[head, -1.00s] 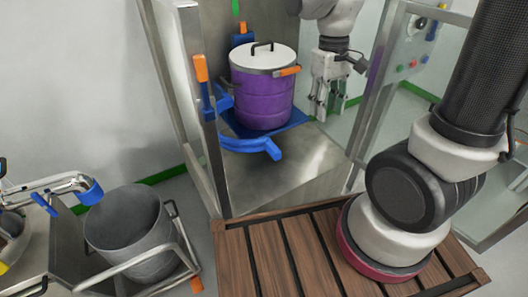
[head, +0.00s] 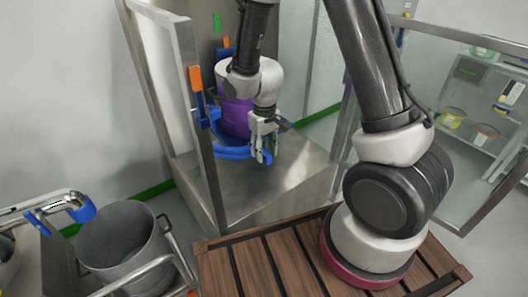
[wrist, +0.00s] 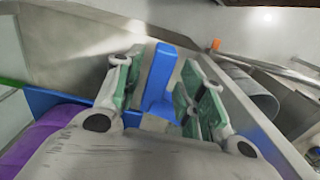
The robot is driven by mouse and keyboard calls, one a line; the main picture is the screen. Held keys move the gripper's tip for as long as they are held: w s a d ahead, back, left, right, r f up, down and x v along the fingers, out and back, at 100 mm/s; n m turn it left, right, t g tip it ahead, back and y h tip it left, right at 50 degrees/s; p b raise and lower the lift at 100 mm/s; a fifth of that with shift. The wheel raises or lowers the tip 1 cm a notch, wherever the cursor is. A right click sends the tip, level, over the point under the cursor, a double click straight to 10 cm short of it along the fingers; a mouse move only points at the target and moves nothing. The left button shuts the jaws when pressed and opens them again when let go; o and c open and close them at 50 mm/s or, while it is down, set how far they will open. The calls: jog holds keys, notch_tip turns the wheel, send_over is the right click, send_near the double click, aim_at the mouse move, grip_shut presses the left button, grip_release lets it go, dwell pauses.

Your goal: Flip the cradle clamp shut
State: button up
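The blue cradle clamp (head: 232,153) curves around the front of the purple drum (head: 236,118) inside the steel cabinet. Its blue end piece (wrist: 160,78) stands between my fingers in the wrist view. My gripper (head: 265,150) points down at the front right of the drum. In the wrist view my gripper (wrist: 160,95) is open, with its green-padded fingers on both sides of the blue piece and gaps visible. I cannot tell whether either finger touches it. My arm hides the drum's lid and much of its right side in the head view.
An orange-tipped blue handle (head: 195,80) stands by the cabinet's left post. A grey bucket (head: 125,245) on a cart is at lower left. A slatted wooden platform (head: 250,262) lies in front. The steel cabinet floor (head: 270,190) is clear in front of the drum.

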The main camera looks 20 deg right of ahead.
jog(key=shift+f, duration=0.6)
jog(key=shift+c, duration=0.4)
grip_shut()
jog(key=shift+d, duration=0.15)
